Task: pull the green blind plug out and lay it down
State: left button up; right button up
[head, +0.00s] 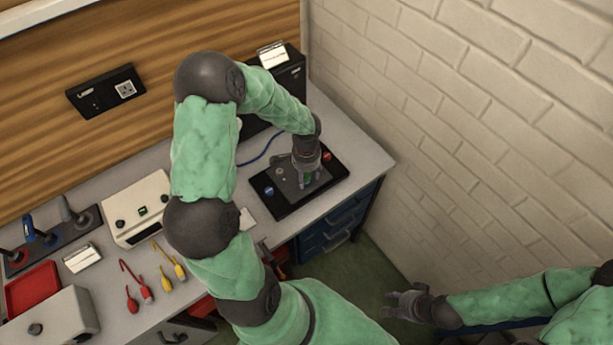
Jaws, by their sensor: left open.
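The green blind plug (307,179) shows as a small patch of green at the dark block on the black board (283,208). My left gripper (306,175) points down right over it, with its fingers around or beside the green part. The gripper is open, and its own body hides most of the plug and the fingertips. I cannot tell whether the fingers touch the plug. My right gripper (391,304) hangs at the lower right, away from the bench, with its fingers apart and empty.
A red tray (33,289), hooked hand tools (132,284), a beige instrument (137,208) and a tool rack (52,242) stand on the grey bench left of my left arm. A black box (291,75) stands at the back. A brick wall closes the right.

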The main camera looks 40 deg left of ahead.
aim_at(306, 174)
dwell(0.7)
pick_arm(q)
grip_shut()
dwell(0.3)
jog(key=shift+r+p, duration=2.05)
jog(key=shift+r, duration=0.95)
